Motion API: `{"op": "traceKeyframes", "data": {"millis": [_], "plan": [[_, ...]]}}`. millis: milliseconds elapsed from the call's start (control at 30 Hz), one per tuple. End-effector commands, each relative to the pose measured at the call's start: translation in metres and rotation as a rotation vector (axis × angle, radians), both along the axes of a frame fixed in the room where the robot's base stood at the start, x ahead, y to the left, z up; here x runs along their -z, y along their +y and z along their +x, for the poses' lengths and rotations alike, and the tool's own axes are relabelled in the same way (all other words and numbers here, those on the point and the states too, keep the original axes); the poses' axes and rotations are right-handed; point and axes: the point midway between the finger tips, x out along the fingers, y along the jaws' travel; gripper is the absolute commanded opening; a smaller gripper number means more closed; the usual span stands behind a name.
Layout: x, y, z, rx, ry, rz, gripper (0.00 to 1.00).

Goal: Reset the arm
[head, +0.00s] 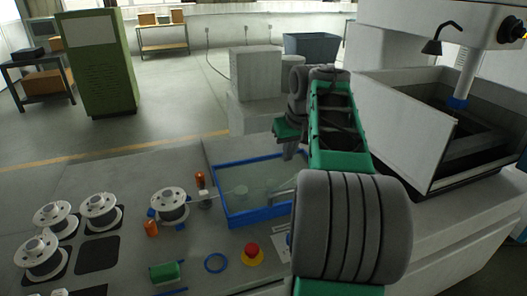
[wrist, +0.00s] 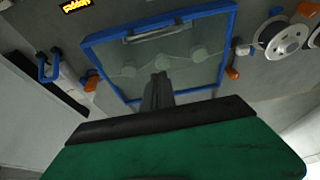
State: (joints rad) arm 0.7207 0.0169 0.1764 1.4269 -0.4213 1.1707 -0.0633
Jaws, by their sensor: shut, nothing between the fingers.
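My arm reaches from the lower right of the head view out over the bench. My gripper (head: 289,150) is at its far end, partly hidden by the arm's own links. In the wrist view my gripper (wrist: 160,80) shows as narrow dark fingers, shut with nothing between them. It is over a blue-framed clear panel (wrist: 123,64), which has a handle on one side. In the head view the same blue-framed panel (head: 228,222) lies on the bench, its right side hidden behind my arm. I cannot tell how high the fingers are above it.
Several white spools (head: 99,208) stand on the bench at the left, with another spool (head: 170,204) nearer the panel. A white machine (head: 400,130) stands close on the right.

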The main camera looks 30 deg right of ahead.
Motion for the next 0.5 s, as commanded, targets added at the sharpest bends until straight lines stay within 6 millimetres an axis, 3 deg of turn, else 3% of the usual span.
{"op": "traceKeyframes", "data": {"millis": [67, 167, 267, 333, 400, 500], "plan": [[-0.001, 0.0, 0.0, 0.0, 0.0, 0.0, 0.0], [0.003, 0.033, 0.002, -0.027, -0.002, 0.008, 0.0], [0.018, 0.102, -0.005, -0.075, 0.003, 0.023, 0.0], [0.037, 0.159, -0.023, -0.119, 0.009, 0.031, 0.0], [0.06, 0.209, -0.049, -0.161, 0.017, 0.033, 0.0], [0.097, 0.256, -0.092, -0.211, 0.033, 0.024, 0.0]]}}
